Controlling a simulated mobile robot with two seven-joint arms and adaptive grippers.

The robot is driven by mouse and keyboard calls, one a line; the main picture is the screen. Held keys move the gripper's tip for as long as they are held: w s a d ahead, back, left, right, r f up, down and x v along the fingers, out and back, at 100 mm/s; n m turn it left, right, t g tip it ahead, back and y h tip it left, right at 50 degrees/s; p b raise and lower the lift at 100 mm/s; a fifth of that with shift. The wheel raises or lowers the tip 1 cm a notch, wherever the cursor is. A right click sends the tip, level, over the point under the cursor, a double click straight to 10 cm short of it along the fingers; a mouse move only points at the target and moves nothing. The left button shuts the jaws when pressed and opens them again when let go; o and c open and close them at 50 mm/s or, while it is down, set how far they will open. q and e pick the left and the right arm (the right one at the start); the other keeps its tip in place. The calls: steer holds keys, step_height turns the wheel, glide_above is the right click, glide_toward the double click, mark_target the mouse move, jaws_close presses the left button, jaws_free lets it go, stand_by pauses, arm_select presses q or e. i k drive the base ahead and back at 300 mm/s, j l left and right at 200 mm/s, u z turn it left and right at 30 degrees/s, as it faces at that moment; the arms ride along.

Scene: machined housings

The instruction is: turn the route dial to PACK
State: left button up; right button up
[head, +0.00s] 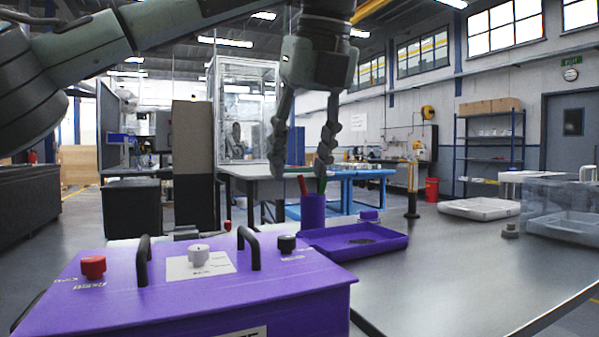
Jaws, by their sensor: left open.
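A purple control box (180,300) stands at the front left of the table. On its top are a red knob (93,267), a white knob (198,254) on a pale label plate (222,263), and a black knob (287,243). The white knob looks like the route dial. The lettering is too small to read, so I cannot tell where the dial points. My left gripper (301,182) hangs fingers down, open and empty, above and beyond the box's right end, apart from the dial. My right gripper is not in view.
Two black handles (249,249) stand up on either side of the white knob. Behind the box are a purple cup (313,212) with pens and a purple tray (353,243). White (479,208) and clear bins (563,211) stand at the right. The table's right front is clear.

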mark_target(197, 255)
steer(key=k+j, duration=0.3)
steer(key=k, duration=0.15)
steer(key=k+j, duration=0.3)
steer(key=k, duration=0.15)
steer(key=k+j, duration=0.3)
steer(key=k, duration=0.15)
